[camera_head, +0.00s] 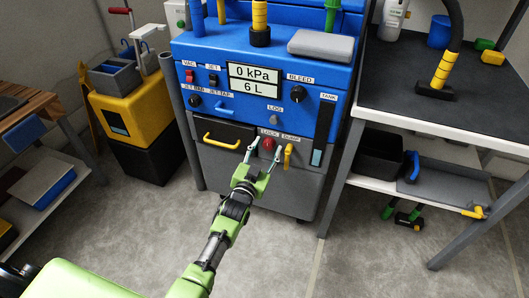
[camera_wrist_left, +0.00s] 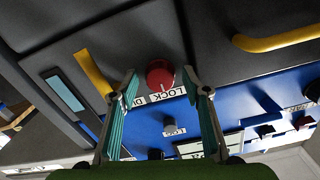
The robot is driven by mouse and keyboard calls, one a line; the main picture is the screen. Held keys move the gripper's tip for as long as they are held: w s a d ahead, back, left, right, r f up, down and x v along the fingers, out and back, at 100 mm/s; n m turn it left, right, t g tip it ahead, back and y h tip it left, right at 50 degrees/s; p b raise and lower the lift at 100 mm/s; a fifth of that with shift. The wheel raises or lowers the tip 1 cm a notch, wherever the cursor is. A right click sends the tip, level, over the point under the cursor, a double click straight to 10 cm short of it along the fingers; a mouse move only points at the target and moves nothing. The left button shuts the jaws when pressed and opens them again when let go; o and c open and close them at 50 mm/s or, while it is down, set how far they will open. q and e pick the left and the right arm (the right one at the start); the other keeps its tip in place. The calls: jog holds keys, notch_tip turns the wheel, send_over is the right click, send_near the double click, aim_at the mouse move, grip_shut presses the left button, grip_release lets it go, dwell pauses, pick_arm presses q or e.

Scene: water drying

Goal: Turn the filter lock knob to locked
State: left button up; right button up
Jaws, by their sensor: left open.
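The red lock knob (camera_head: 268,143) sits under the LOCK label on the front of the blue and grey machine (camera_head: 215,110). In the left wrist view the knob (camera_wrist_left: 159,74) is between and beyond the fingertips, with its LOCK label beside it. My left gripper (camera_head: 265,152) is open in front of the knob, one finger on each side; it also shows in the left wrist view (camera_wrist_left: 160,84). I cannot tell whether a finger touches the knob. How the knob is turned is too small to tell. My right gripper is not in view.
A yellow dump handle (camera_head: 288,157) is close to the right of the knob. A yellow drawer handle (camera_head: 221,141) is to the left. A display reads 0 kPa and 6 L. A dark workbench (camera_head: 430,112) stands at the right and a yellow cart (camera_head: 135,105) at the left.

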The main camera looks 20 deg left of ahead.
pick_arm(q)
jog(key=s, duration=1.2)
jog(key=shift+a, duration=0.2)
